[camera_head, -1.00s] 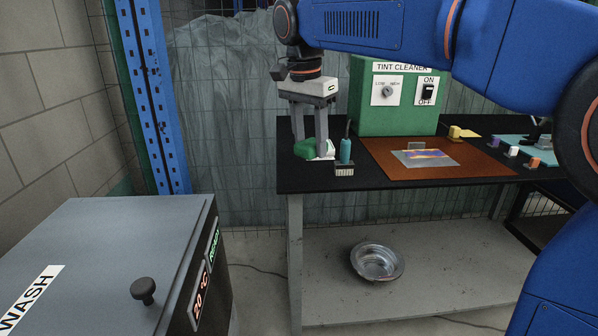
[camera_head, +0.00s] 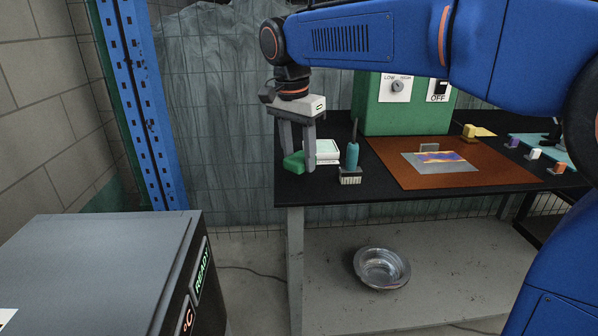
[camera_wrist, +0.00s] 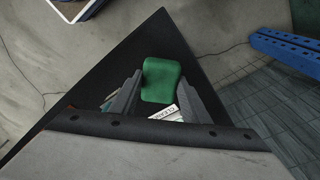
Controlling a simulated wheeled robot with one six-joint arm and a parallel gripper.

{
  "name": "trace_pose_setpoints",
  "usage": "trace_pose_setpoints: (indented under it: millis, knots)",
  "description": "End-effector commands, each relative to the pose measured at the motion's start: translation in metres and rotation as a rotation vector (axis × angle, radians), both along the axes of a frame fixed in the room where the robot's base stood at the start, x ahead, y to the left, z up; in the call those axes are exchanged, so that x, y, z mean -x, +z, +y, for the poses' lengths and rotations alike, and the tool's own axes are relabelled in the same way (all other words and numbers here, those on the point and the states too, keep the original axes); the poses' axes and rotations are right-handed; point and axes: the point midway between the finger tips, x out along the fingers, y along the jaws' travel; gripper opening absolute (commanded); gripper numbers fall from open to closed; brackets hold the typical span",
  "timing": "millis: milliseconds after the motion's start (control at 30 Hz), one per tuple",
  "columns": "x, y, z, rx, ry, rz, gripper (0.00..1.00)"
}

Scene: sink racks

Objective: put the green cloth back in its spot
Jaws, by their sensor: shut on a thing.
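The green cloth (camera_head: 293,163) is a rounded green block near the left end of the black tabletop. My gripper (camera_head: 302,166) points down over it, its fingers shut on it. In the wrist view the cloth (camera_wrist: 161,79) shows between and beyond the two fingers (camera_wrist: 158,98). Whether its underside touches the tabletop I cannot tell. No clearly marked spot for the cloth shows.
A brown mat (camera_head: 402,168) lies further right. The table's left edge is close.

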Motion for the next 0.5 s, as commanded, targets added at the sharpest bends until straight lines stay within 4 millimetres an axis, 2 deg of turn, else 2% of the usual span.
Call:
trace_pose_setpoints:
  millis: [167, 367, 500]
  knots:
    - [0.000, -0.012, 0.000, 0.001, 0.000, 0.001, 0.21]
    - [0.001, -0.039, -0.001, 0.002, 0.000, 0.003, 0.21]
    - [0.000, -0.043, 0.000, -0.001, 0.000, -0.001, 0.21]
